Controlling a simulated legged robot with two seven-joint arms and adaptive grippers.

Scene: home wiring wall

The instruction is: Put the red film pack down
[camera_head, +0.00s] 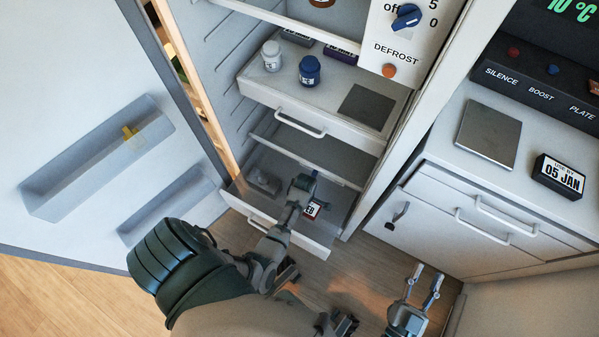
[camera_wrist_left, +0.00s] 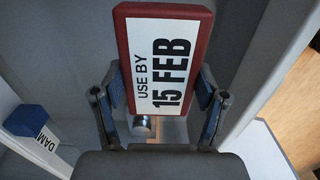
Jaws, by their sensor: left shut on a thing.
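Whether the pack touches the drawer floor cannot be told. My right gripper (camera_head: 428,274) is open and empty, low in front of the right-hand cabinet.
The low drawer (camera_head: 318,246) also holds a grey item (camera_head: 264,182) at its left. Above it are a shelf and a drawer top with a white jar (camera_head: 271,56) and a blue jar (camera_head: 309,70). The open fridge door (camera_head: 70,120) stands left. A date block (camera_head: 559,176) sits on the right counter.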

